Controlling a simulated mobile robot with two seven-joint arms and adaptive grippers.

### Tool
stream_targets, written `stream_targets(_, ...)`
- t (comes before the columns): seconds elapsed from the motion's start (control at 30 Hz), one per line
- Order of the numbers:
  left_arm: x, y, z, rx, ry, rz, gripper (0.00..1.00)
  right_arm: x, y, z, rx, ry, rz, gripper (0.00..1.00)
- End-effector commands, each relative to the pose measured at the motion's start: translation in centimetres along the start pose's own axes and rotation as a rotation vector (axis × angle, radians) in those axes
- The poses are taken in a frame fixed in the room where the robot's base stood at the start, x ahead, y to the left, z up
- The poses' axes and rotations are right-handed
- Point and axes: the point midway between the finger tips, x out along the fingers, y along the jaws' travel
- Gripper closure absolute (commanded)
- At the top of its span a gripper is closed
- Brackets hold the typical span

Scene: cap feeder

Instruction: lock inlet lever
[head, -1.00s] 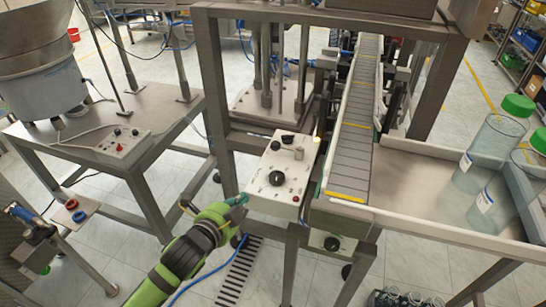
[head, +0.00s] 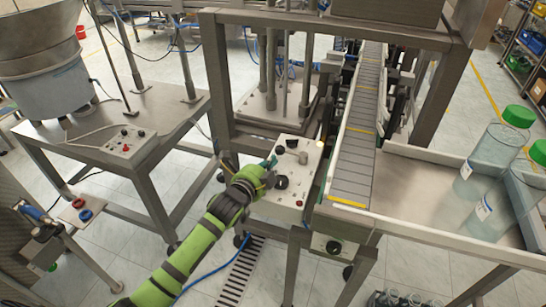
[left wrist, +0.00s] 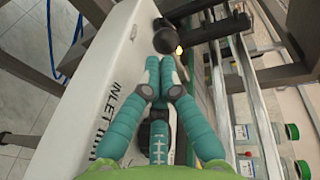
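A white control box (head: 290,207) stands beside the conveyor. On its top are a large black knob (head: 281,182), a smaller black part (head: 291,143) and a small pale upright piece (head: 303,157). I cannot tell for sure which is the inlet lever. My left gripper (head: 271,160) is over the left side of the box. In the left wrist view its teal fingers (left wrist: 160,68) are drawn together with nothing visible between them. A round black knob (left wrist: 167,40) is just beyond the fingertips. Lettering starting "INLET" shows on the white panel (left wrist: 110,60). My right gripper is out of view.
The conveyor (head: 356,165) runs close along the box's right side. A metal frame post (head: 217,95) rises behind my left gripper. A tray table (head: 425,190) with large green-capped bottles (head: 483,152) is at the right. A metal table (head: 100,120) is at the left.

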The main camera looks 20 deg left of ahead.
Motion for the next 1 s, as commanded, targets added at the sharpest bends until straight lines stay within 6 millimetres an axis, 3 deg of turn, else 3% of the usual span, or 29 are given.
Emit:
stream_targets(0.2, 1.6, -0.1, 0.0, 0.0, 0.001, -0.001, 1.0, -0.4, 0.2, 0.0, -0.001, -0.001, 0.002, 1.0)
stream_targets(0.63, 1.9, 0.0, 0.0, 0.0, 0.001, -0.001, 1.0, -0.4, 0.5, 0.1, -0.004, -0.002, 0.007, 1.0)
stream_targets(1.0, 3.4, -0.2, 0.6, 0.0, -0.002, -0.002, 1.0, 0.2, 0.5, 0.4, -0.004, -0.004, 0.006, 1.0)
